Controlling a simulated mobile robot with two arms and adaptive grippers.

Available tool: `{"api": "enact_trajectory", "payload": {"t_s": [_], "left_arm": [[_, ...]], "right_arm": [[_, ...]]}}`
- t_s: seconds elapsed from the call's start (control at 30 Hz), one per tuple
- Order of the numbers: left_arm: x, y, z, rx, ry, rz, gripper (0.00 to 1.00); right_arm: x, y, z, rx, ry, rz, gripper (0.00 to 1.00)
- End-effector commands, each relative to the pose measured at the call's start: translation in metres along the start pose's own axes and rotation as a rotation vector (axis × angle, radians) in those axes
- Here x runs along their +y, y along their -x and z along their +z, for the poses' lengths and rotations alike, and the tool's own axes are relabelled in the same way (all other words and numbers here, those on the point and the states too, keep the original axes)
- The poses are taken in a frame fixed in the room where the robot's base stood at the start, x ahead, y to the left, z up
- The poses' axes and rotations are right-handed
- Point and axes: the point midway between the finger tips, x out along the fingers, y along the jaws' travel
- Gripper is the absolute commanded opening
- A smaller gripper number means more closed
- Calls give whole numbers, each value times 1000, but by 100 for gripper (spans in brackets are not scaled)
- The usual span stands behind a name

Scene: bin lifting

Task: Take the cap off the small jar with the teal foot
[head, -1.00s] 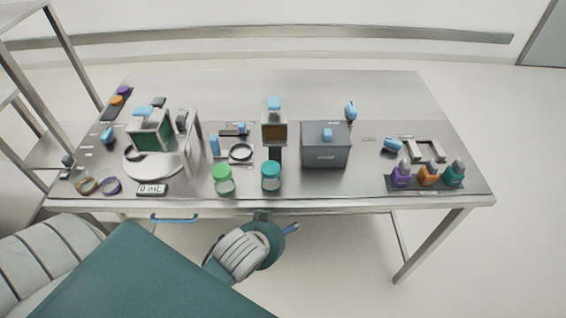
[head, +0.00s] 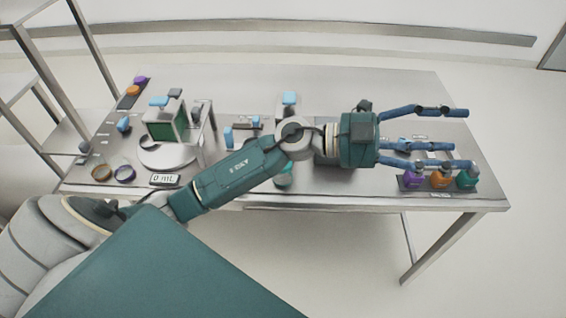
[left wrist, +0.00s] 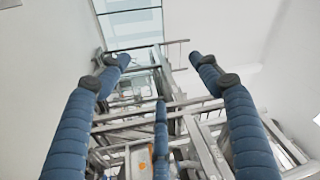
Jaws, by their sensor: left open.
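The small jar with the teal foot (head: 467,180) stands at the right end of a dark rack near the table's front right corner. Its grey cap shows only in part, beside a fingertip. My left gripper (head: 464,138) is open and empty, its blue fingers spread and pointing right. Its nearest fingertip overlaps the jar's top in the head view; whether it touches cannot be told. In the left wrist view the spread fingers of the left gripper (left wrist: 160,72) hold nothing, and the teal jar cannot be made out. My right gripper is not in view.
Jars with purple (head: 413,181) and orange (head: 441,180) feet stand beside the teal one. My left arm crosses the table and hides the grey box and much of the middle jars. The steel table's (head: 350,90) back strip is clear. A shelf rack (head: 45,100) stands left.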

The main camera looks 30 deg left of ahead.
Motion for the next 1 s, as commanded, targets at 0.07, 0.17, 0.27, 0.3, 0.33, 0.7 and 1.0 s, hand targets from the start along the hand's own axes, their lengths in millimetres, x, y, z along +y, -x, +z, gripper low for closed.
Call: {"api": "enact_trajectory", "payload": {"t_s": [0.07,0.17,0.27,0.3,0.33,0.7,1.0], "left_arm": [[31,6,5,33,-74,234,64],[71,36,29,6,-124,541,64],[93,92,68,-105,-140,846,64],[94,120,85,-171,-134,961,64],[93,141,97,-227,-127,1042,64],[22,330,145,-810,59,1526,64],[53,344,160,-833,77,1546,64]], "right_arm": [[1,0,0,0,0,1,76],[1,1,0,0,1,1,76],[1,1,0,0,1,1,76],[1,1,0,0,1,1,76],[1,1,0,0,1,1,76],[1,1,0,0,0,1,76],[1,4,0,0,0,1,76]]}}
